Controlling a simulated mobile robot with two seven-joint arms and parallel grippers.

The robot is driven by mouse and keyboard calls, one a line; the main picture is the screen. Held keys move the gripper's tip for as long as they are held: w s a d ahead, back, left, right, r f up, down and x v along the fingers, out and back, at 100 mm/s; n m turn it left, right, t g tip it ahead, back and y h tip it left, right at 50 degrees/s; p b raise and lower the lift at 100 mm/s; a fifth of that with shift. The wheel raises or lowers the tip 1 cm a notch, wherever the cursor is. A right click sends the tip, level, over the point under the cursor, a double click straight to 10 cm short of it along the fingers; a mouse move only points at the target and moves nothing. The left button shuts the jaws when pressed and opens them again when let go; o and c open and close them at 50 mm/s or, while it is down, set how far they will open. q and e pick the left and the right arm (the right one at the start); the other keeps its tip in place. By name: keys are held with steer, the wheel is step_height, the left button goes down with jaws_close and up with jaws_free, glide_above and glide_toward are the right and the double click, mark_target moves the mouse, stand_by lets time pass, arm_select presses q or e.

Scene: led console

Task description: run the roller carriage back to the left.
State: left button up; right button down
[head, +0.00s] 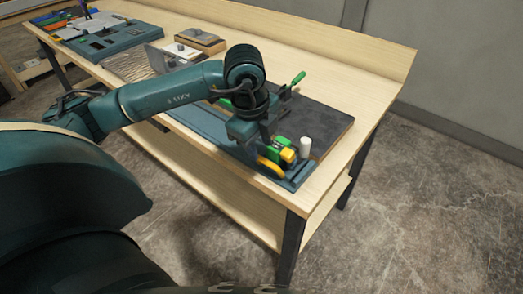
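A blue rail base (208,125) runs along the front edge of the wooden table, ending near the table's right corner. At its right end is a small assembly with a yellow wheel (270,168), a green block (281,143) and a yellow block (288,154); it looks like the roller carriage. My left gripper (266,150) points down at the left side of this assembly, touching or very close to it. Its fingertips are mostly hidden by the gripper body and the parts around it. My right gripper is not in view.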

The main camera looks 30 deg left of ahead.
mark_target(263, 158)
arm_select(q)
steer(key=shift+w+f, duration=0.15)
steer(key=shift+f, duration=0.8)
steer(key=shift+w+f, duration=0.15)
steer(key=shift+f, duration=0.75)
steer(key=shift+c, duration=0.4)
jaws_close()
